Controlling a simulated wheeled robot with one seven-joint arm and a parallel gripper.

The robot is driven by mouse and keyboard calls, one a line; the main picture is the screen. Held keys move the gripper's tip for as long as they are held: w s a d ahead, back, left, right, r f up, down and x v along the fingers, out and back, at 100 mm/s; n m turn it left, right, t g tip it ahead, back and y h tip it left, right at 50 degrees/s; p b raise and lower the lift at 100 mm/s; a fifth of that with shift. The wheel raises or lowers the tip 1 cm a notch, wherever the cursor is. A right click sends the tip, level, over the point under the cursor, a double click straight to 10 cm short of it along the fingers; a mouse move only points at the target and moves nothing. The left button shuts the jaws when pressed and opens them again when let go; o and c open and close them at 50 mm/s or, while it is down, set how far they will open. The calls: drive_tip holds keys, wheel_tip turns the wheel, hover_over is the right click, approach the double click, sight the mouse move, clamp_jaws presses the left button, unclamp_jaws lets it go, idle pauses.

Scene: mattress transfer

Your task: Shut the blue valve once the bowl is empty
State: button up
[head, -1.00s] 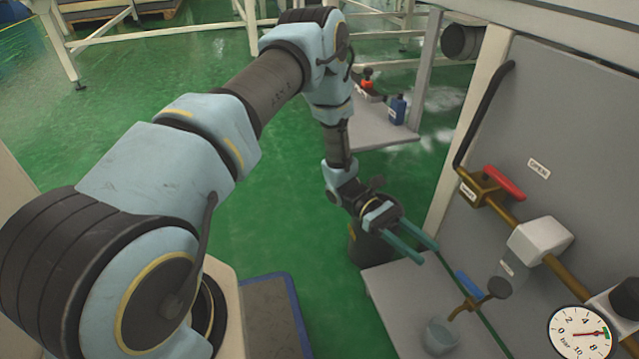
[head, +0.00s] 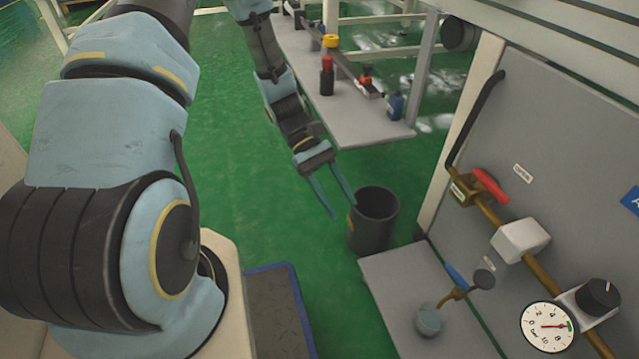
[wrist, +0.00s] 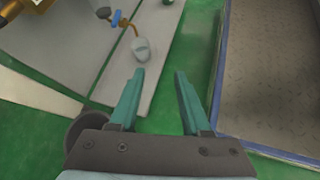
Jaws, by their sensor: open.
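The blue valve (head: 457,276) is a small lever on a brass tap low on the grey panel, at the right of the head view. It also shows at the top of the wrist view (wrist: 116,18). A small grey bowl (head: 429,320) sits on the grey shelf below the tap's spout; in the wrist view the bowl (wrist: 141,49) is ahead of my fingertips. I cannot tell whether it holds anything. My gripper (head: 342,208) is open and empty, its teal fingers pointing down, to the left of the valve and bowl and apart from both.
A dark bin (head: 373,232) stands on the floor beside my gripper. A red-handled valve (head: 490,185), a black knob (head: 599,293) and a pressure gauge (head: 548,327) are on the panel's pipe. A bench (head: 370,128) with small bottles stands behind. Green floor left of the bin is clear.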

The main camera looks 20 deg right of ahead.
drive_tip(key=shift+m+t, duration=0.3)
drive_tip(key=shift+t, duration=0.6)
drive_tip(key=shift+w+a+r+p, duration=0.15)
drive_tip(key=shift+w+a+r, duration=0.15)
drive_tip(key=shift+a, duration=0.3)
drive_tip(key=shift+w+a+r+p, duration=0.15)
drive_tip(key=shift+w+a+r, duration=0.2)
drive_tip(key=shift+a, duration=0.2)
drive_tip(key=shift+w+a+r+p, duration=0.15)
drive_tip(key=shift+w+a+r, duration=0.15)
drive_tip(key=shift+a, duration=0.3)
